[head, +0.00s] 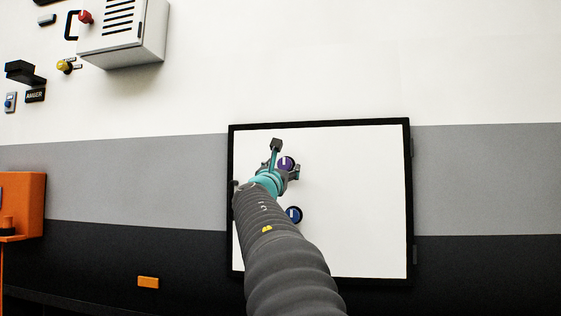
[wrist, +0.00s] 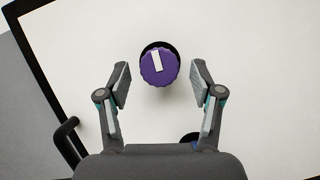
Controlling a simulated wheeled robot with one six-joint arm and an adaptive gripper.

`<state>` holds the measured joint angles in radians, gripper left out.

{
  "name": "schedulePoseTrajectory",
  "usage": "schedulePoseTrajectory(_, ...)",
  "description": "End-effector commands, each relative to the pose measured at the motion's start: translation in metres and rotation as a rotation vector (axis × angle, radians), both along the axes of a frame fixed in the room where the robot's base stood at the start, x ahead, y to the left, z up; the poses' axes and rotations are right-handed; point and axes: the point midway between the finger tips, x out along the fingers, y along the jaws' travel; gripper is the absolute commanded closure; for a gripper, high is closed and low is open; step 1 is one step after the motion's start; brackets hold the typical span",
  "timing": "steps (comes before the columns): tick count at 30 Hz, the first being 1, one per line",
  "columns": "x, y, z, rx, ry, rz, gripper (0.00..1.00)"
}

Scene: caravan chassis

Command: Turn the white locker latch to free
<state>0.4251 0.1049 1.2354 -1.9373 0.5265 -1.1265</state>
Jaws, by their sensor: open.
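A white locker door (head: 360,200) in a black frame is on the wall, closed as far as I see. A round purple knob (head: 286,163) with a white bar mark is on its upper left part. A blue knob (head: 294,214) with a white mark is below it. I cannot tell from the pictures which knob is the latch. In the wrist view, the purple knob (wrist: 158,68) is ahead, its white bar nearly upright and leaning slightly left. My gripper (wrist: 160,76) is open, with one finger on each side of the purple knob and visible gaps between. The blue knob (wrist: 190,138) is mostly hidden behind my gripper.
A black handle (wrist: 66,142) is on the door's left edge, close to my gripper. A grey vented box (head: 122,30) with a red knob is at the upper left. An orange unit (head: 22,205) is at the far left. The wall right of the door is clear.

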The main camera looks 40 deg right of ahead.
Motion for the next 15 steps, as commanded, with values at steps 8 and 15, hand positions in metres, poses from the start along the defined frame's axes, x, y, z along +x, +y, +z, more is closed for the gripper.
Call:
schedulePoseTrajectory(8,0.010,-0.015,0.008,0.000,0.000,-0.001,0.34)
schedulePoseTrajectory(15,0.011,-0.016,0.007,0.000,0.000,0.000,0.34)
